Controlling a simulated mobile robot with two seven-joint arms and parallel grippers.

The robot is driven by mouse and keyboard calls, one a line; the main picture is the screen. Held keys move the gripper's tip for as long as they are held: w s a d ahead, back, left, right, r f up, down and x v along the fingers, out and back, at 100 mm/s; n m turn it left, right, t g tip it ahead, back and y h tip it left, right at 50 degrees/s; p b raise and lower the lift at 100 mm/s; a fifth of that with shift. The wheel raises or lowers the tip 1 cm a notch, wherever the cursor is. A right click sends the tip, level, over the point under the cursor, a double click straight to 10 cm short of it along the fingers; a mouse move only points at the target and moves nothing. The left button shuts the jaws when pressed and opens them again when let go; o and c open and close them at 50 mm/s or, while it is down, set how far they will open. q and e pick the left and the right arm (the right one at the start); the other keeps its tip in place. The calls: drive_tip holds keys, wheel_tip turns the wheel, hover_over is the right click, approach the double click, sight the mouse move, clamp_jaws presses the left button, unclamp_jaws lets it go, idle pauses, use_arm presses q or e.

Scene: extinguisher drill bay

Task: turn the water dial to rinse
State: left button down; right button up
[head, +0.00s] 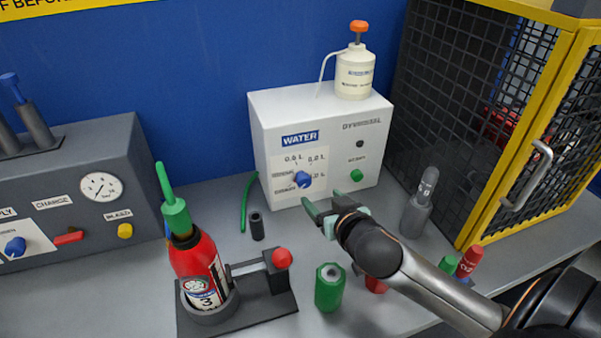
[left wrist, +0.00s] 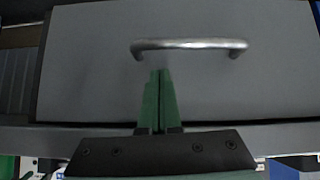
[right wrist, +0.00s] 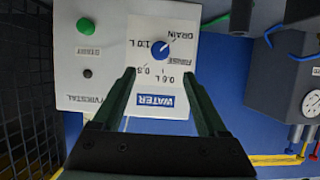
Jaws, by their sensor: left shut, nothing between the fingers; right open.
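The water dial is a blue knob (head: 303,179) on the front of a white box (head: 274,125) under a blue WATER label. In the right wrist view the dial (right wrist: 160,49) shows upside down, ringed by DRAIN, RINSE and litre markings; I cannot tell which one it points to. My right gripper (head: 322,203) is open and empty, in front of the box and a little below the dial. In the right wrist view its fingertips (right wrist: 163,76) are apart, with the dial beyond them and none between. My left gripper (left wrist: 160,74) is shut and empty, before a grey panel with a metal handle.
A green button (head: 356,175) is right of the dial, and a white pump bottle (head: 355,73) stands on the box. A red extinguisher (head: 197,262) in a stand, a green cylinder (head: 329,288) and a grey bottle (head: 420,203) stand nearby. A yellow-framed mesh cage (head: 480,130) bounds the right.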

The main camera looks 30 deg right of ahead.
sight(305, 183)
drive_tip(key=x, duration=1.2)
drive_tip(key=shift+p, duration=0.4)
clamp_jaws()
